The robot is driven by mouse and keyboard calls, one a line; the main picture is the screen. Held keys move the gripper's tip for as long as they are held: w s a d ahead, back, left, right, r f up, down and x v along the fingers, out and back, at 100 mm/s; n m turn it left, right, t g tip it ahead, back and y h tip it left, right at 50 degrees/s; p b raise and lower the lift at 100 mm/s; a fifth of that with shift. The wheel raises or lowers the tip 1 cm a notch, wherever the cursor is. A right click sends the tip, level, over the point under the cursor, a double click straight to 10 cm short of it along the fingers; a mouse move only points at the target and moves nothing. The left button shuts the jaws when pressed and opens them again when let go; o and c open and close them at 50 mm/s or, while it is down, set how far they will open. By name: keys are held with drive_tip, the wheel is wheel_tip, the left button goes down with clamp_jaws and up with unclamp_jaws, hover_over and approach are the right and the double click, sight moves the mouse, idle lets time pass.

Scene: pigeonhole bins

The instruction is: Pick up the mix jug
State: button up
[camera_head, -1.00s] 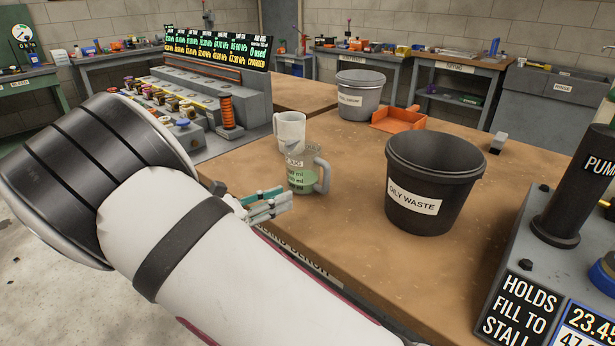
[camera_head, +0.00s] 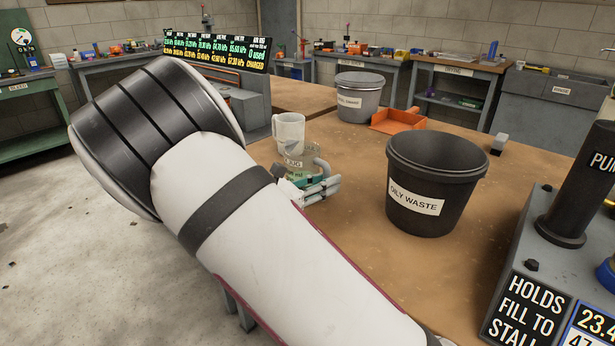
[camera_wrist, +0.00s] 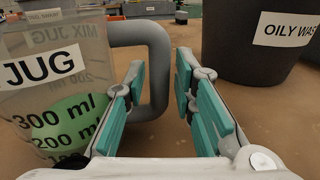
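The mix jug (camera_head: 295,164) is a clear jug with a grey handle, upright on the brown bench. In the wrist view the jug (camera_wrist: 50,95) fills the left side, with "JUG" and ml marks on it and green contents low inside. Its handle (camera_wrist: 158,75) lines up between my two teal-padded fingertips. My gripper (camera_wrist: 162,78) is open, with space on both sides of the handle's upright bar. How deep the handle sits between the fingers is unclear. In the head view my gripper (camera_head: 322,187) is beside the jug and partly hides its lower part.
The black oily waste bin (camera_head: 430,190) is to the right. A grey bin (camera_head: 360,100) and orange tray (camera_head: 398,121) are farther back. A pump unit (camera_head: 560,240) is at the right front.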

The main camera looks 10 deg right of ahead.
drive_tip(key=shift+w+d, duration=0.15)
drive_tip(key=shift+d, duration=0.05)
clamp_jaws()
